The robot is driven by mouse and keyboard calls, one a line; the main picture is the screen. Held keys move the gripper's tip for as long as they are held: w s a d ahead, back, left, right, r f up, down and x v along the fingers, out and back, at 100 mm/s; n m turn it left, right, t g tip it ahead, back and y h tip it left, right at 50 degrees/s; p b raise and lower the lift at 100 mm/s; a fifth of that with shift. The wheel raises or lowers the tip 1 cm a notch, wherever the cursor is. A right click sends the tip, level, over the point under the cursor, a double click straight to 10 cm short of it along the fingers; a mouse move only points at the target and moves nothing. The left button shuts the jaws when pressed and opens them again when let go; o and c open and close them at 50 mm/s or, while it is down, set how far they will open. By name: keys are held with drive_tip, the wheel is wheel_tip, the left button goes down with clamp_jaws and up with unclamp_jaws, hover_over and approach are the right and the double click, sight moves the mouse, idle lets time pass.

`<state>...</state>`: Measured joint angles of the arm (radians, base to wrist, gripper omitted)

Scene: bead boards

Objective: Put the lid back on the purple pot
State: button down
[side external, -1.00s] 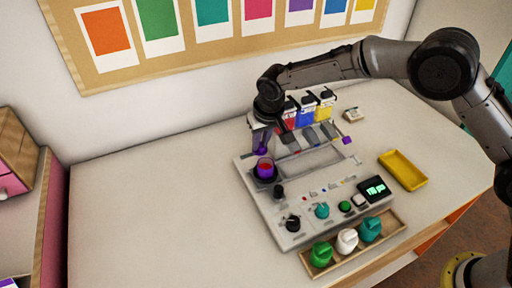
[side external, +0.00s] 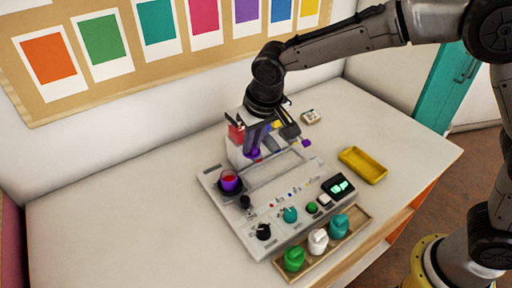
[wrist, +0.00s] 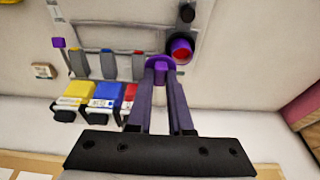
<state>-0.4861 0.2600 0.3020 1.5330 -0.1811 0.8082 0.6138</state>
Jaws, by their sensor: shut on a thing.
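My gripper (side external: 256,140) is shut on the purple lid (side external: 253,154), a small disc with a knob. In the wrist view the lid (wrist: 160,64) sits between the fingertips (wrist: 160,72). The purple pot (side external: 229,182) is open, with red inside, and stands in a dark round seat on the left part of the grey board. The lid is apart from the pot, up and to the right of it in the side view. In the wrist view the pot (wrist: 181,50) is just right of and beyond the lid. My fingers partly hide the board's back end.
Red, yellow and blue bottles (wrist: 95,95) stand behind the board, close to my gripper. The grey board (side external: 217,196) carries knobs, a shallow recess and a lit display (side external: 339,187). A yellow tray (side external: 363,165) lies right; a wooden tray holds green, white and teal pieces in front.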

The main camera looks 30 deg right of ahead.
drive_tip(key=w+a+f, duration=0.1)
drive_tip(key=w+a, duration=0.3)
drive_tip(key=shift+a+f, duration=0.15)
drive_tip(key=shift+f, duration=1.6)
drive_tip(key=shift+a+f, duration=0.1)
drive_tip(key=shift+f, duration=1.6)
drive_tip(key=shift+f, duration=0.2)
drive_tip(key=c, duration=0.8)
unclamp_jaws()
drive_tip(key=shift+o, duration=0.4)
drive_tip(key=o, duration=0.4)
drive_tip(key=shift+o, duration=0.2)
